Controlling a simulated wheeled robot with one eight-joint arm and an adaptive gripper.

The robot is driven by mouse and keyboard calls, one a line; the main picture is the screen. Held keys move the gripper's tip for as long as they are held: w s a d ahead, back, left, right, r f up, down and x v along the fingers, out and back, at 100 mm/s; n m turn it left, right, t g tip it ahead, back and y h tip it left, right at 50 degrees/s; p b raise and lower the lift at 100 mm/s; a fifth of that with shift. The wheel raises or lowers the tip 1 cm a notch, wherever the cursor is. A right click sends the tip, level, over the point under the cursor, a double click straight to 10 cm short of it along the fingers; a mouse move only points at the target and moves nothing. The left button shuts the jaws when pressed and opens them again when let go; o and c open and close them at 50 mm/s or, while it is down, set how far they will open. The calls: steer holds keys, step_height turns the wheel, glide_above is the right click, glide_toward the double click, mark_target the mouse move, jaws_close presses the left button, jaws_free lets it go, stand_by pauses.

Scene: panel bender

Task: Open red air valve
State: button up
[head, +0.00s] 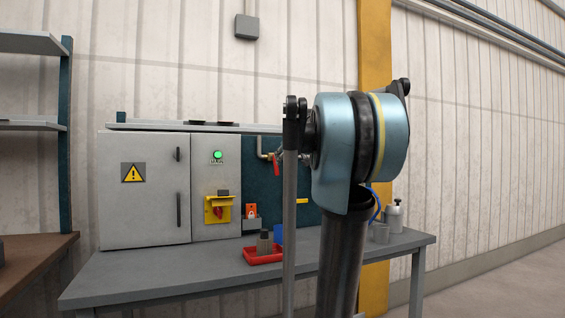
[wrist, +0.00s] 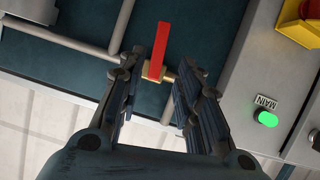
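The red air valve's lever (head: 276,166) shows in the head view, hanging down from a pipe on the dark teal panel behind the workbench. In the wrist view the red lever (wrist: 159,50) is a flat bar above a brass valve body (wrist: 169,76). My gripper (wrist: 168,82) is open there, with one dark finger on each side of the valve. The lever's lower end and the brass body lie between or just behind the fingertips. I cannot tell whether either finger touches it. In the head view my arm hides the gripper.
A grey electrical cabinet (head: 145,190) and a control box (head: 215,170) with a green light and yellow-red switch (head: 218,210) stand left of the valve. The grey bench (head: 160,272) holds a red tray (head: 262,258). Grey pipes (wrist: 115,28) run beside the valve.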

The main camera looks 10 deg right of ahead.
mark_target(275, 165)
steer(key=shift+w+a, duration=0.15)
steer(key=shift+a, duration=0.2)
steer(key=c, duration=0.4)
steer(key=a+g, duration=0.2)
steer(key=a, duration=0.1)
steer(key=a+f+g+h, duration=0.1)
steer(key=a+g, duration=0.1)
steer(key=a, duration=0.1)
steer(key=w+a+f+g, duration=0.1)
steer(key=a+g, duration=0.1)
steer(key=a, duration=0.1)
steer(key=shift+w+a+f+h, duration=0.1)
steer(key=shift+a+f+h, duration=0.05)
steer(key=shift+a+h, duration=0.25)
jaws_close()
step_height(275, 165, up, 5)
steer(key=a+m+g+h, duration=0.1)
steer(key=a+m+h, duration=0.1)
steer(key=h, duration=0.3)
steer(key=w+d+f, duration=0.6)
steer(key=d+f, duration=0.1)
steer(key=d, duration=0.1)
steer(key=shift+f, duration=0.25)
